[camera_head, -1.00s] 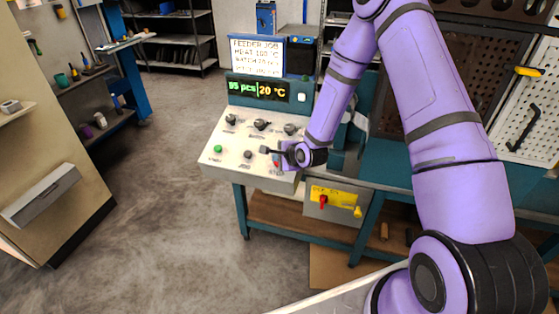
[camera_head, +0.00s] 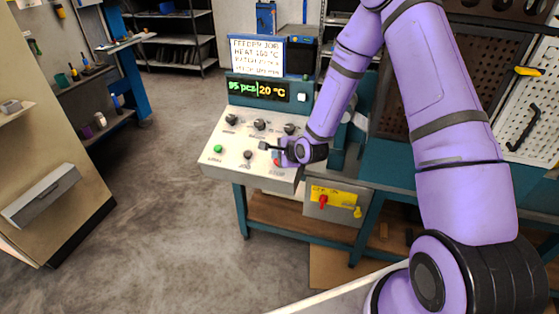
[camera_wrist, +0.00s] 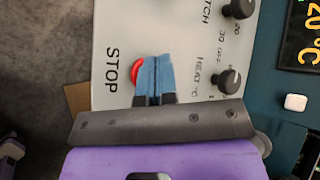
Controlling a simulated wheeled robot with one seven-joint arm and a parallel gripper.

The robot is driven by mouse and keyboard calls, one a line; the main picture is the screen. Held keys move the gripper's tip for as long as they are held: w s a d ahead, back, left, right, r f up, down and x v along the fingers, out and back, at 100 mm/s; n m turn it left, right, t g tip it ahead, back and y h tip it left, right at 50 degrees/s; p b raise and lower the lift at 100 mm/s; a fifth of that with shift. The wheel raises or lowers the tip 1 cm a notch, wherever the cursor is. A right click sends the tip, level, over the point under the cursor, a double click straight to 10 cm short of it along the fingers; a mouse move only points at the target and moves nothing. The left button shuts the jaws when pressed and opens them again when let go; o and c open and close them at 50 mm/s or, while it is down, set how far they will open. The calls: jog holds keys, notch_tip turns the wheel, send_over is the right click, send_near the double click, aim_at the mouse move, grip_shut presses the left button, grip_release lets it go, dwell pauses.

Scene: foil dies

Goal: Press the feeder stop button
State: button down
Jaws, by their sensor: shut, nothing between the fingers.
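The red stop button (camera_wrist: 137,73) sits on the light grey control panel (camera_wrist: 108,40), with the word STOP beside it in the wrist view. My gripper (camera_wrist: 157,62) is shut, its two blue fingers together and empty. The fingertips are over the panel right beside the red button and overlap part of it in the picture; I cannot tell whether they touch it. In the head view my gripper (camera_head: 281,156) is low over the panel's right front part, and the red button (camera_head: 276,161) is mostly hidden by it.
The panel also carries a green button (camera_head: 218,149), a dark knob (camera_head: 248,154) and several black knobs at the back. A yellow-labelled box (camera_head: 335,196) with a red switch hangs below.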

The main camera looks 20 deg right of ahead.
jog(key=shift+s+a+r, duration=0.15)
jog(key=shift+s+r, duration=0.05)
jog(key=shift+r, duration=0.55)
jog(key=shift+s+a+r, duration=0.1)
jog(key=shift+s+r, duration=0.1)
jog(key=shift+r, duration=0.6)
jog(key=shift+s+a+r, duration=0.15)
jog(key=shift+s+r, duration=0.05)
jog(key=shift+r, duration=0.55)
jog(key=s+d+r+n+g+h, duration=0.1)
jog(key=s+d+r+n+h, duration=0.15)
jog(key=s+r+n, duration=0.65)
jog(key=s+d+r+n+g+h, duration=0.1)
jog(key=s+d+r+n+g, duration=0.15)
jog(key=r, duration=1.25)
jog(key=s+r+n, duration=0.2)
jog(key=s+r, duration=0.1)
jog(key=s, duration=0.5)
jog(key=s+d+r+n+g, duration=0.1)
jog(key=s+r, duration=0.3)
jog(key=s, duration=0.4)
jog(key=s+d+r+n, duration=0.1)
jog(key=s+r+n, duration=0.2)
jog(key=s, duration=0.6)
jog(key=shift+d+r+n, duration=0.15)
jog(key=shift+d+n, duration=0.1)
jog(key=shift+n, duration=0.2)
